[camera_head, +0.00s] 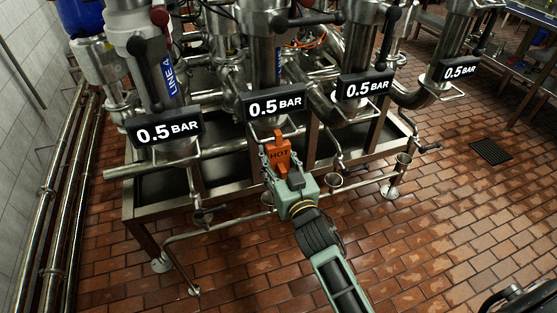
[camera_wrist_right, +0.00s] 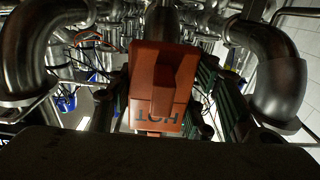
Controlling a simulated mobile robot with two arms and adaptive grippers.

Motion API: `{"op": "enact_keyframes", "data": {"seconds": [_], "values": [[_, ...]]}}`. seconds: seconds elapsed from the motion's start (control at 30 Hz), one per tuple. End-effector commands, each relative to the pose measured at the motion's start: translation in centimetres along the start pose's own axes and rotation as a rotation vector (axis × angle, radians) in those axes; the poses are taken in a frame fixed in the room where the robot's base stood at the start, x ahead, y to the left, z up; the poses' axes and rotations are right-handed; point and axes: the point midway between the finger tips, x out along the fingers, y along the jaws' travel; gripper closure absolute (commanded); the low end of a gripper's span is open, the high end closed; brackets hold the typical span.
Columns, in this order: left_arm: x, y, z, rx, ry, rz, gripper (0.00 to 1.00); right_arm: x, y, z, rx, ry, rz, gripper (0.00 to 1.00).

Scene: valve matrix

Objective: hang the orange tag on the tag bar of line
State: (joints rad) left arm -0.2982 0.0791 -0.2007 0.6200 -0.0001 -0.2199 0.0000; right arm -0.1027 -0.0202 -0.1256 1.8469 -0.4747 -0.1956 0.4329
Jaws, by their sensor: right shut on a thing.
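My right gripper (camera_head: 281,160) is shut on the orange tag (camera_head: 279,146), which reads HOT. The tag is upright, in front of the second line from the left, just below that line's 0.5 BAR display (camera_head: 276,104). In the right wrist view the tag (camera_wrist_right: 163,85) fills the middle with its lettering upside down, between the fingers. Thin metal tag bars show under the displays, such as the one at the far right (camera_head: 452,97). The bar behind the tag is mostly hidden, and I cannot tell whether the tag touches it. My left gripper is not in view.
More 0.5 BAR displays hang at the left (camera_head: 164,129) and right (camera_head: 367,86). Steel pipes, valve handles and a metal frame (camera_head: 133,205) crowd around the tag. The brick floor (camera_head: 450,220) in front is clear.

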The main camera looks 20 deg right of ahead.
Motion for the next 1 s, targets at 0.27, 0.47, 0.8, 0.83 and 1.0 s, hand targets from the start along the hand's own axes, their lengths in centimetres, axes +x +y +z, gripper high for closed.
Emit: {"op": "enact_keyframes", "data": {"seconds": [0.27, 0.47, 0.8, 0.83, 1.0], "values": [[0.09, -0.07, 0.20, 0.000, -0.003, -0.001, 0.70, -0.01, 0.00, 0.18, 0.000, 0.001, 0.000, 0.83], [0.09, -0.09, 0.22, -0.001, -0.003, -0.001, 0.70, -0.02, 0.00, 0.17, 0.001, 0.001, 0.000, 0.44], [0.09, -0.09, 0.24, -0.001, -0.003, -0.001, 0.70, -0.02, 0.00, 0.18, 0.001, 0.001, 0.000, 0.31], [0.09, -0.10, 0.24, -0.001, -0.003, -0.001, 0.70, -0.02, 0.00, 0.18, 0.001, 0.001, 0.000, 0.31], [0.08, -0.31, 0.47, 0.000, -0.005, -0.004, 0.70, -0.63, -0.01, 0.30, 0.001, -0.001, 0.000, 0.31]]}}
